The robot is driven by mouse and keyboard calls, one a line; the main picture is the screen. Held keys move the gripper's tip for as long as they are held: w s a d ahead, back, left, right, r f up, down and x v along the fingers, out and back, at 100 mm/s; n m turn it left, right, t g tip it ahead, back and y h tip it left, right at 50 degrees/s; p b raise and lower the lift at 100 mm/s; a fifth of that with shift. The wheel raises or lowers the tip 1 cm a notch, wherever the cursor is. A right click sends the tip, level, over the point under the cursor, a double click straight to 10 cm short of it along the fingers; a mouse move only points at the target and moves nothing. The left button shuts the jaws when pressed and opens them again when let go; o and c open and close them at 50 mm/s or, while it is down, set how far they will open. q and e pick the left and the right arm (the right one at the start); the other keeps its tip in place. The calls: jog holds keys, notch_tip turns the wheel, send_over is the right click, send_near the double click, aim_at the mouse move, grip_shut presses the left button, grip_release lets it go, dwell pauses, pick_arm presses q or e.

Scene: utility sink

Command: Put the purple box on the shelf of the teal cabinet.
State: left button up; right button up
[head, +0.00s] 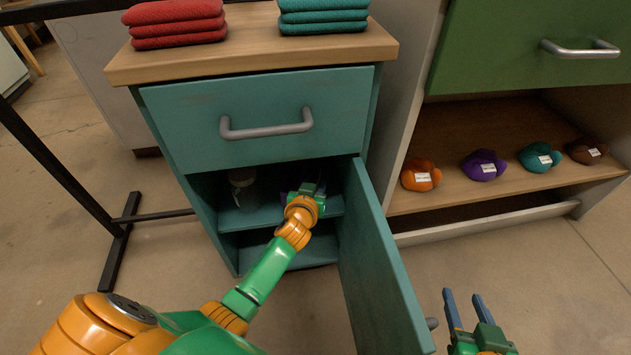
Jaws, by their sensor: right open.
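The teal cabinet (255,115) stands in the middle with its lower door (385,265) swung open to the right. Its shelf (262,214) shows inside the dark opening. My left arm reaches in, and my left gripper (308,188) is over the right part of the shelf. A small purple patch, apparently the purple box (284,197), shows beside the gripper, mostly hidden behind it. I cannot tell whether the fingers hold it or whether it touches the shelf. My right gripper (463,307) is open and empty, low at the right, outside the door.
A glass jar (242,182) stands on the shelf's left side. Folded red cloths (175,22) and teal cloths (323,15) lie on the cabinet top. A green-drawer unit (530,50) at the right holds several tagged bundles. A black frame (60,170) stands at the left.

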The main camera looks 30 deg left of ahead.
pick_arm(q)
jog(key=p+v, duration=0.1)
jog(key=v, duration=0.2)
jog(key=shift+p, duration=0.35)
jog(key=p+v, duration=0.1)
jog(key=v, duration=0.2)
jog(key=shift+r+p, duration=0.2)
jog(key=shift+p, duration=0.15)
jog(key=s+d+f+m+g+h, duration=0.1)
jog(key=s+d+f+g, duration=0.1)
jog(key=s, duration=0.6)
jog(key=s+d+f+m+g+h+p, duration=0.1)
jog(key=s+d+f+m+g, duration=0.1)
jog(key=s+f+g, duration=0.3)
jog(key=s+d+f+m+g+h, duration=0.1)
jog(key=s+f, duration=0.4)
jog(key=s, duration=0.5)
jog(key=d+g, duration=0.1)
jog(key=g, duration=0.1)
jog(key=shift+s+d+f+m+g+h+p, duration=0.15)
jog(key=shift+s+m+g+h+p, duration=0.2)
jog(key=shift+s+m+g+h, duration=0.05)
pick_arm(e)
jog(key=s+d+f+g+h, duration=0.2)
jog(key=s+d+f+g, duration=0.1)
jog(key=s+f+g, duration=0.6)
jog(key=s+f, duration=0.3)
jog(key=f, duration=0.3)
jog(key=shift+d, duration=0.3)
jog(key=shift+r, duration=0.1)
